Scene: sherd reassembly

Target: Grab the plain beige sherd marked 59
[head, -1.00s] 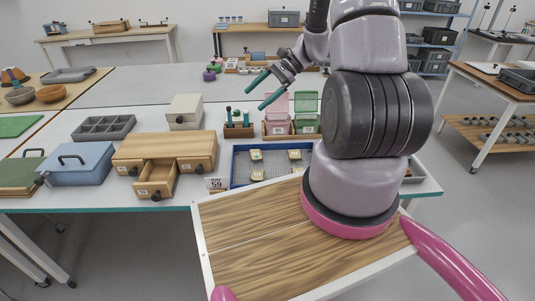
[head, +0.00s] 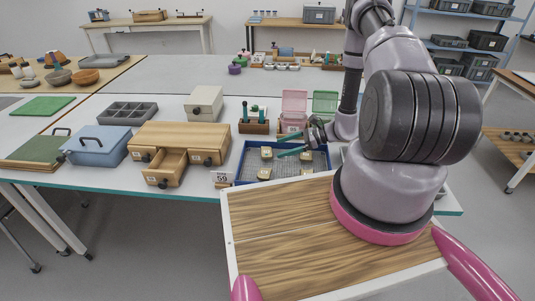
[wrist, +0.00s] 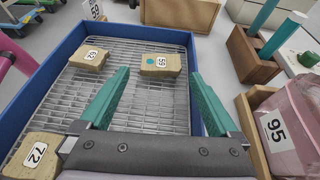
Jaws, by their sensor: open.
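In the wrist view a beige sherd (wrist: 161,64) with a label that seems to read 59 and a teal dot lies on a wire grid in the blue tray (wrist: 48,62). It also shows in the head view (head: 266,153) at the tray's back left. My gripper (wrist: 160,74) is open and empty above the tray. Its teal fingers point toward this sherd, which appears between and beyond the tips, apart from them. In the head view my gripper (head: 279,147) is over the tray. Sherd 62 (wrist: 89,56) lies left of it, sherd 72 (wrist: 32,154) nearer.
A pink box marked 95 (wrist: 285,130) and a wooden rack with teal-handled tools (wrist: 250,55) stand beside the tray. A number card (head: 222,178) stands by its front left corner. A wooden drawer unit (head: 180,145), one drawer open, is farther left.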

